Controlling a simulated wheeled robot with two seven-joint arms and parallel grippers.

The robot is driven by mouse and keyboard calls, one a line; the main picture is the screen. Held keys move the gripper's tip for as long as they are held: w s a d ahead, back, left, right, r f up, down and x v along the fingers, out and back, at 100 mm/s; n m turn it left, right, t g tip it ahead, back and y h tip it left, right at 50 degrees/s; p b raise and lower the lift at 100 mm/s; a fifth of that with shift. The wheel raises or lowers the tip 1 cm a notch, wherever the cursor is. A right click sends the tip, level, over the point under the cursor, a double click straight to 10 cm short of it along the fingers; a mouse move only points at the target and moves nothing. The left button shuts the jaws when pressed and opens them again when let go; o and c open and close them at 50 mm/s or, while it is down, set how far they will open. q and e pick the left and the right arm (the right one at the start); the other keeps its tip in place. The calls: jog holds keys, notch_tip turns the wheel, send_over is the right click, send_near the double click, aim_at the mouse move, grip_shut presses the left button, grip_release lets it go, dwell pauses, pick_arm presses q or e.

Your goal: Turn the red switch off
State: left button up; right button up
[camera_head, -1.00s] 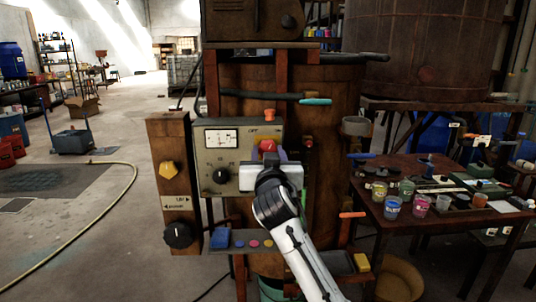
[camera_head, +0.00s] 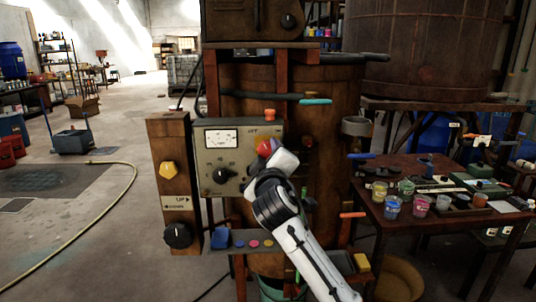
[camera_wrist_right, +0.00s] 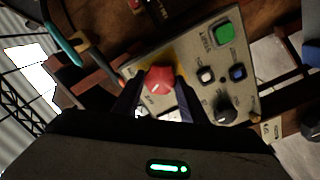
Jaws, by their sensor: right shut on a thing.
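The red switch (camera_head: 264,148) is a red knob at the upper right of the grey control panel (camera_head: 239,186), just under a label that is hard to read. My right gripper (camera_head: 270,152) reaches up to it from below right and is tilted, covering part of the knob. In the right wrist view the red knob (camera_wrist_right: 159,80) sits between the two dark fingers of my right gripper (camera_wrist_right: 158,92), which are shut on it. A yellow patch shows behind the knob. My left gripper is not in view.
The panel also carries a dial gauge (camera_head: 222,139) and a black knob (camera_head: 220,176). A wooden post (camera_head: 170,215) with a yellow knob (camera_head: 169,170) stands left. A table (camera_head: 376,178) with several paint pots stands right. Open floor lies at left.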

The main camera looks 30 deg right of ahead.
jog(key=n, duration=0.3)
jog(key=shift+n, duration=0.3)
jog(key=shift+f+n, duration=0.1)
jog(key=shift+n, duration=0.2)
jog(key=o, duration=1.1)
jog(key=shift+c, duration=0.2)
jog(key=b+v, duration=0.1)
jog(key=v, duration=0.9)
jog(key=shift+s, duration=0.15)
